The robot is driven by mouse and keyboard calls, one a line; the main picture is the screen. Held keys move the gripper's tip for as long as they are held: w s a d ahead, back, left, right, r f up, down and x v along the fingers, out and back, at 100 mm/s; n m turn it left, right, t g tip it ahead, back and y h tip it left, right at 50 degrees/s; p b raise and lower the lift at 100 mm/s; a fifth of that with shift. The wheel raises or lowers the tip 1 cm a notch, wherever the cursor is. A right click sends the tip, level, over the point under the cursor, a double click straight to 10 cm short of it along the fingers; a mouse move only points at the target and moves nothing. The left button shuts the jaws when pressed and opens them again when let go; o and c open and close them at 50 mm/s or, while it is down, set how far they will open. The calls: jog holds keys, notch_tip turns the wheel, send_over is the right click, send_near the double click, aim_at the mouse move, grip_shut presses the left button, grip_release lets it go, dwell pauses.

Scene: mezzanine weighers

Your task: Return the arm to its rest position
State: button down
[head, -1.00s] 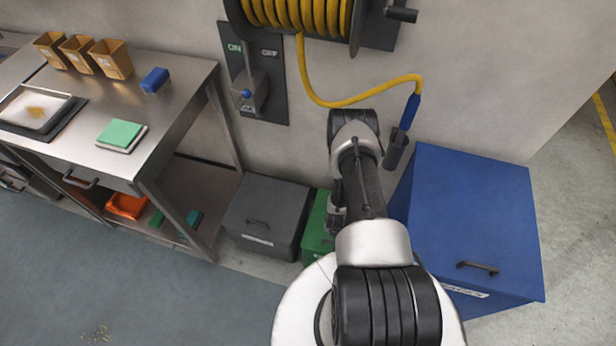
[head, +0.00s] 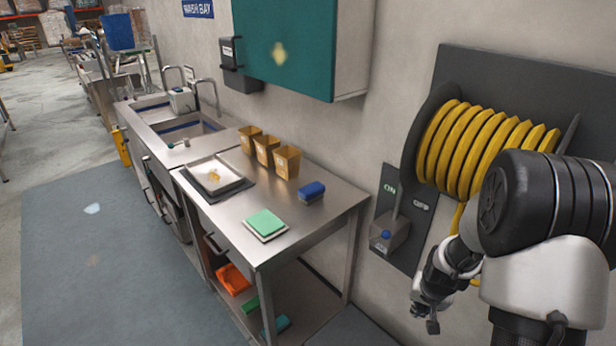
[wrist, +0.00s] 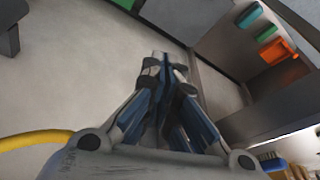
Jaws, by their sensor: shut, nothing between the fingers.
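My gripper (head: 430,308) hangs at the lower right of the head view, in front of the wall below the hose reel and to the right of the steel table. It also shows in the wrist view (wrist: 162,62), where its fingers are closed together with nothing between them. My arm is folded at the right edge of the head view and hides part of the reel and the wall.
A yellow hose reel (head: 465,150) and a lever switch box (head: 390,234) are on the wall beside my gripper. A steel table (head: 325,212) holds several brown bins, a blue block (head: 311,190), a green sponge (head: 265,222) and a tray (head: 213,187).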

jog(key=s+a+r+n, duration=0.1)
jog(key=s+a+r, duration=0.2)
jog(key=r, duration=0.3)
jog(key=s+a+r+n, duration=0.1)
jog(key=s+a+r, duration=0.2)
jog(key=r, duration=0.4)
jog(key=s+a+r+n, duration=0.1)
jog(key=s+a+r, duration=0.25)
jog(key=r, duration=0.25)
jog(key=s+a+r+n, duration=0.1)
jog(key=s+a+r, duration=0.1)
jog(key=s, duration=0.5)
jog(key=s+a+r+n+t+y, duration=0.1)
jog(key=s+a+r, duration=0.2)
jog(key=s+r, duration=0.2)
jog(key=s, duration=0.3)
jog(key=shift+s+a+r+n, duration=0.15)
jog(key=shift+s+a+n, duration=0.1)
jog(key=shift+n, duration=0.05)
